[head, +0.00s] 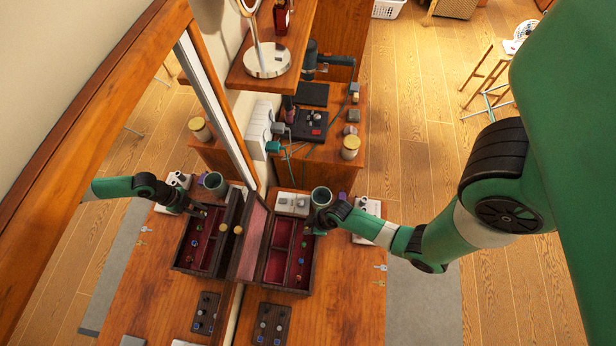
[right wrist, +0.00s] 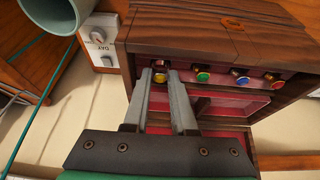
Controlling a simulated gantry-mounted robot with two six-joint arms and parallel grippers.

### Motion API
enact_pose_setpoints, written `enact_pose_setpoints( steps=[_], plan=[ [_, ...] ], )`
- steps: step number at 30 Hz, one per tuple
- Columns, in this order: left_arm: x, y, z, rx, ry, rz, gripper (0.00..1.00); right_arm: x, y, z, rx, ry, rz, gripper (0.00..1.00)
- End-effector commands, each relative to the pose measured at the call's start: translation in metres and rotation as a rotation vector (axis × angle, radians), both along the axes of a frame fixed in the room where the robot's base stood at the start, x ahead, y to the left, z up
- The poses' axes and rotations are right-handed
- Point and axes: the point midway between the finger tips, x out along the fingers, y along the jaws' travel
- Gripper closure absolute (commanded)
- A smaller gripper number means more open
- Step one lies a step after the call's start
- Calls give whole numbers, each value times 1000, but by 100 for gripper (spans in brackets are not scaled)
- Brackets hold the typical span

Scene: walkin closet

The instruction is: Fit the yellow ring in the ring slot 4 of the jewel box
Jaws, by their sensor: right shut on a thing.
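The jewel box (head: 272,284) is a dark wooden case with a red lining, standing open against the mirror. In the right wrist view its ring row (right wrist: 222,62) runs along the box, with green, blue and red-stoned rings seated in it. My right gripper (head: 318,226) is over the box's far right corner. In the right wrist view its fingers (right wrist: 161,74) are shut on the yellow ring (right wrist: 160,78), at the left end of the row. I cannot tell whether the ring is down in the slot. My left gripper is not in view.
A green cup (head: 321,196) and a white dial panel (head: 293,203) stand close behind the box. A dark ring holder (head: 271,325) lies in front. The mirror on the left repeats the arm and box. Keys (head: 380,267) lie on the right.

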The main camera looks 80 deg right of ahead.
Motion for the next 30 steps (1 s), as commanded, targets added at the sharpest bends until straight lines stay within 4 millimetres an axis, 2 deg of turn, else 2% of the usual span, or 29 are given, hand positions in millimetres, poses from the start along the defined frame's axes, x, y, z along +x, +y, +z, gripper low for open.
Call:
enact_pose_setpoints(
  steps=[24, 25, 30],
  plan=[
    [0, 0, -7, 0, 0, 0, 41, 0, 0, -8, 0, 0, 0, 100],
    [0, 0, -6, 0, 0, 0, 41, 0, 0, -7, 0, 0, 0, 70],
    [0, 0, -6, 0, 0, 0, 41, 0, 0, -7, 0, 0, 0, 40]
  ],
)
